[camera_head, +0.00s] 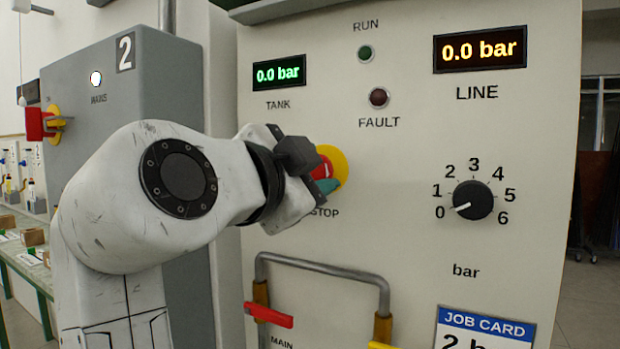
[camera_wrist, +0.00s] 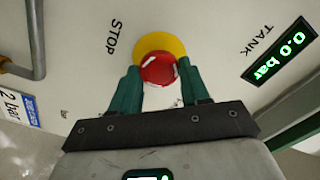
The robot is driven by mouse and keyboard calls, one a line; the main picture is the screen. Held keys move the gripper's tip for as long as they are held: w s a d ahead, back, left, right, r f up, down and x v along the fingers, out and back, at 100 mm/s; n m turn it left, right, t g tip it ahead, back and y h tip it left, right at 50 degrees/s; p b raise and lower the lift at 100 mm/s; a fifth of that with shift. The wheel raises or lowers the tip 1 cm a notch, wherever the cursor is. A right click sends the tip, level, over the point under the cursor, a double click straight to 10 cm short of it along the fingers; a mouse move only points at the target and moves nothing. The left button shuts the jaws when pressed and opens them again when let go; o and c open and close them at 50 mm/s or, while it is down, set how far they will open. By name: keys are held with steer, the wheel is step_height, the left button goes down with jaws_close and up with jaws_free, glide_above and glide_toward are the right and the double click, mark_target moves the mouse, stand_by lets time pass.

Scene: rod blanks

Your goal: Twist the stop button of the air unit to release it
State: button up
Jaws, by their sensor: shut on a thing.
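The stop button (camera_wrist: 158,67) is a red mushroom head on a yellow round plate (camera_wrist: 160,43), on the front of the pale air unit (camera_head: 420,150). In the head view the red button (camera_head: 322,168) is partly hidden behind my gripper (camera_head: 328,185). In the wrist view the two green fingers of my gripper (camera_wrist: 160,88) stand one on each side of the red head and are shut on it. The word STOP is printed beside the plate.
The TANK display (camera_head: 278,72) and LINE display (camera_head: 480,49) both read 0.0 bar. The RUN lamp (camera_head: 365,53) and FAULT lamp (camera_head: 379,97) look dark. A regulator knob (camera_head: 473,200) points near 0. A grey pipe (camera_head: 320,267) with a red lever (camera_head: 268,315) runs below the button.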

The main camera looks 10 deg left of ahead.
steer(key=shift+w+d+r, duration=0.1)
steer(key=shift+w, duration=0.05)
steer(key=o, duration=1.1)
steer(key=shift+c, duration=0.2)
steer(key=b+v, duration=0.1)
steer(key=v, duration=1)
